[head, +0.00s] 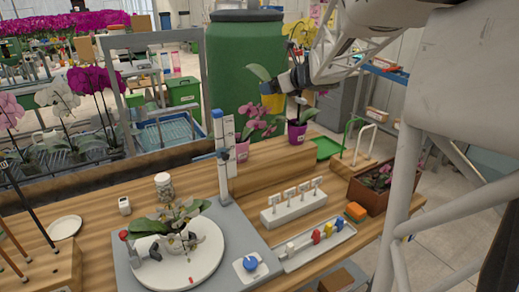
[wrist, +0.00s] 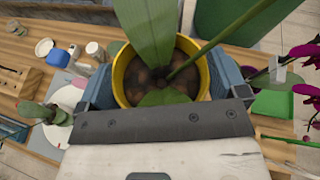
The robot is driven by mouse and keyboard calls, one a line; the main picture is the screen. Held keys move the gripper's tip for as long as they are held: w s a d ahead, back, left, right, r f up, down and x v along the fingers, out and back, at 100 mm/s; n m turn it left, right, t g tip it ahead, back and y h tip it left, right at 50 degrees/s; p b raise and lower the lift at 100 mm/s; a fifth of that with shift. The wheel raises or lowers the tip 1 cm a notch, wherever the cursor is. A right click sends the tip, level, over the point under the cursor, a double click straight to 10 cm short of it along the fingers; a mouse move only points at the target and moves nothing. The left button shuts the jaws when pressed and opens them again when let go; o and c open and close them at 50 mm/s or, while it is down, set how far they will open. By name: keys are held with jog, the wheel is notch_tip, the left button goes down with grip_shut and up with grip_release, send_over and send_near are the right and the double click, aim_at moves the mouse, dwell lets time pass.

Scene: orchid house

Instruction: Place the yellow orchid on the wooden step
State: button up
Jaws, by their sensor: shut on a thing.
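The yellow orchid in its yellow pot (head: 272,101) is held in the air in front of the green barrel, above the back of the bench. Its yellow flowers (head: 301,32) show partly behind my arm. My gripper (head: 284,86) is shut on the pot. In the wrist view, the yellow pot rim (wrist: 122,88) sits between the blue-grey fingers of my gripper (wrist: 162,82), with bark and green leaves inside. The wooden step (head: 272,172) is a raised ledge along the back of the bench, below the pot. The pot is clear of it.
A white turntable (head: 190,262) with a plant, a label holder (head: 292,207) and a peg tray (head: 315,243) occupy the front.

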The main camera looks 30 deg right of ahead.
jog(key=s, duration=0.2)
jog(key=s+f+n+y, duration=0.1)
jog(key=shift+a+g, duration=0.3)
notch_tip(320, 180, down, 17)
dwell(0.3)
jog(key=w+d, duration=0.3)
jog(key=w, duration=0.4)
jog(key=w+d+f, duration=0.1)
jog(key=w+d, duration=0.2)
jog(key=w, duration=0.4)
jog(key=shift+w+d+f, duration=0.25)
jog(key=shift+w+d, duration=0.05)
jog(key=shift+d, duration=0.1)
jog(key=shift+f, duration=0.15)
jog(key=shift+f, duration=1.6)
jog(key=shift+f, duration=0.15)
